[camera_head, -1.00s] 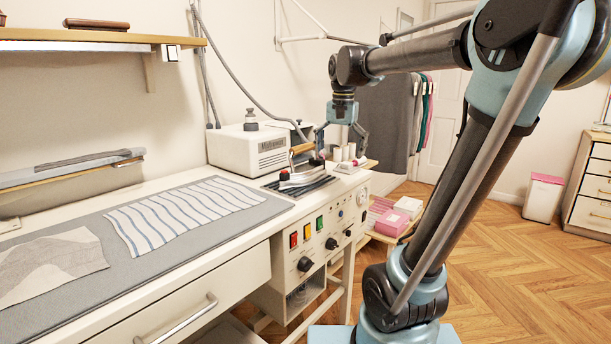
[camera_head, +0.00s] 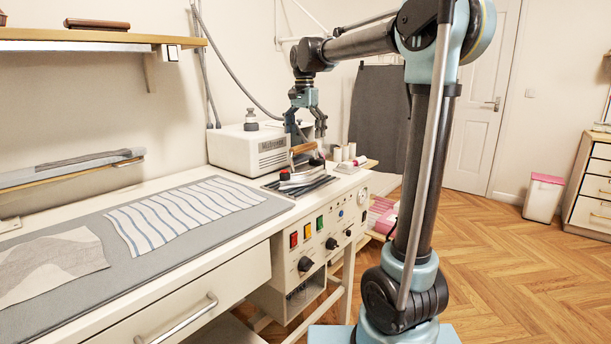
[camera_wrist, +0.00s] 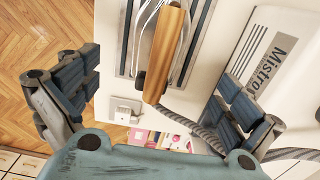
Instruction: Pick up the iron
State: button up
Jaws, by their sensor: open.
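The iron (camera_head: 297,181) has a tan wooden handle (camera_head: 303,148) and a pale metal body. It sits on a dark slatted rest (camera_head: 322,184) on the white worktable. In the wrist view, the iron's wooden handle (camera_wrist: 166,55) runs up the picture between my spread fingers, and a dark braided cord leads off to the lower right. My gripper (camera_head: 306,130) is open and empty just above the handle. It also shows in the wrist view (camera_wrist: 158,88), with a finger apart on each side of the handle. Part of the iron's body is out of frame there.
A white boxy machine (camera_head: 246,150) stands just behind and left of the iron. White spools (camera_head: 343,153) stand to its right. A striped cloth (camera_head: 180,212) lies on the grey pad to the left. Knobs and coloured switches (camera_head: 320,224) line the table's front.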

aim_at(305, 167)
notch_tip(305, 167, down, 12)
jog(key=shift+w+f, duration=0.15)
jog(key=shift+f, duration=0.05)
dwell(0.5)
jog(key=shift+c, duration=0.6)
jog(key=shift+s+d+r, duration=0.1)
jog(key=shift+s+d, duration=0.05)
jog(key=shift+s, duration=0.05)
jog(key=c, duration=2.1)
